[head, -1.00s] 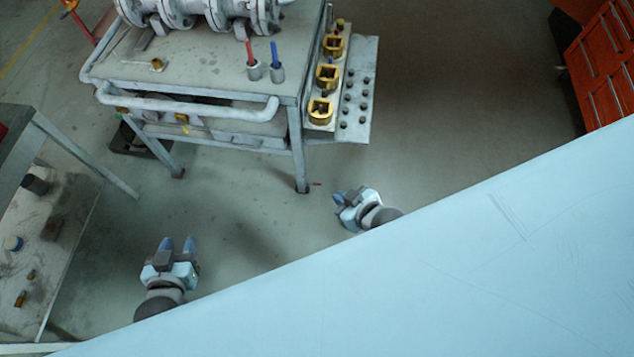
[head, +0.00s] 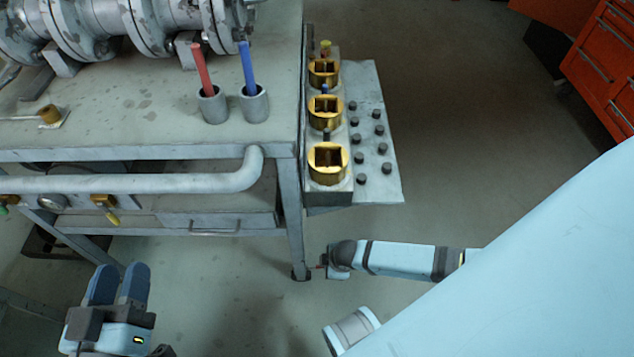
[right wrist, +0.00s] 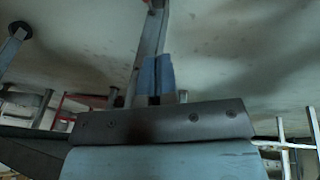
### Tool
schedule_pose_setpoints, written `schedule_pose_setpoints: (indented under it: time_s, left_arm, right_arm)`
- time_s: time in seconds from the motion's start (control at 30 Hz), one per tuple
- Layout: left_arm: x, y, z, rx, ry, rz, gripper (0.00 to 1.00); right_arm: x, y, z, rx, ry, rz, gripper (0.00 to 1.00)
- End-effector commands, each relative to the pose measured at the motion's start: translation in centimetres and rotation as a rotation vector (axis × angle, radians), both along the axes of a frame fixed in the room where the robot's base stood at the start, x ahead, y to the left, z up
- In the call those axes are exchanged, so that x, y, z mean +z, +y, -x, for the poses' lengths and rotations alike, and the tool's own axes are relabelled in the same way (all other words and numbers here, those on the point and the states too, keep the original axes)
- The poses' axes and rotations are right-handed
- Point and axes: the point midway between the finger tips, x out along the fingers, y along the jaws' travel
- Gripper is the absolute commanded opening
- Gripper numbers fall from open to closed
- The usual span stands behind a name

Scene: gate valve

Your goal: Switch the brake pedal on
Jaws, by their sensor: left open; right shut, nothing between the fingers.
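The cart (head: 230,155) stands in the upper left of the head view.
The cart carries a flanged pipe valve (head: 130,25) and cups with a red handle (head: 201,70) and a blue handle (head: 248,68). A side shelf (head: 385,150) holds brass sockets (head: 327,163). A red cabinet (head: 600,60) stands at upper right. Floor right of the cart is clear.

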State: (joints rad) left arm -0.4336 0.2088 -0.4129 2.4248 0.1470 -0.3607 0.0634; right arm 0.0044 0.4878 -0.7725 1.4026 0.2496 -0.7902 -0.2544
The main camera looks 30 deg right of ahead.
Motion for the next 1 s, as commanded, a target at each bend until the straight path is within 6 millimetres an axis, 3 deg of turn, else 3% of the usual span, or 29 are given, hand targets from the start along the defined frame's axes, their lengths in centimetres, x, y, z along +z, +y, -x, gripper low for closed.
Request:
schedule_pose_setpoints:
  time_s: [0.03,0.1,0.57,0.87,1.0]
  left_arm:
    - [-0.8,-0.1,0.2,-0.005,-0.005,0.007,0.43]
    - [-0.6,-0.2,0.4,-0.008,-0.01,0.015,0.43]
    - [-0.7,-0.2,0.5,-0.012,-0.005,0.014,0.43]
    - [-5.4,-0.5,0.5,-0.054,0.105,-0.049,0.43]
    - [-5.9,0.0,-0.3,-0.054,0.038,-0.11,0.43]
  right_arm:
    - [-1.5,-0.4,0.0,0.007,0.009,0.014,0.0]
    - [-2.0,-0.8,0.1,0.013,0.017,0.025,0.0]
    - [-2.4,-0.9,0.1,0.014,0.021,0.03,0.0]
    - [-7.6,-0.5,-1.3,0.013,0.021,0.029,0.0]
    - [-10.6,-0.3,-2.1,0.014,0.02,0.03,0.0]
